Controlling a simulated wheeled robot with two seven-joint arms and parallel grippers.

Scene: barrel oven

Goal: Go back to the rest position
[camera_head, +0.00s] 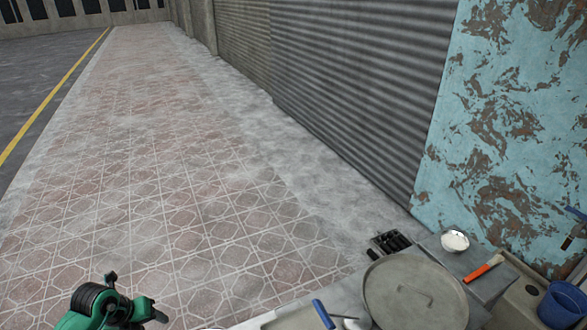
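My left gripper (136,297) shows at the bottom left, on my green and black arm. Its two dark fingertips stand apart, with nothing visible between them. It is over the paved walkway, left of the work table and clear of the things on it. The lower part of this arm is cut off by the frame edge. My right gripper is not in view.
A corrugated wall (345,85) stands behind. The walkway (150,190) is clear.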

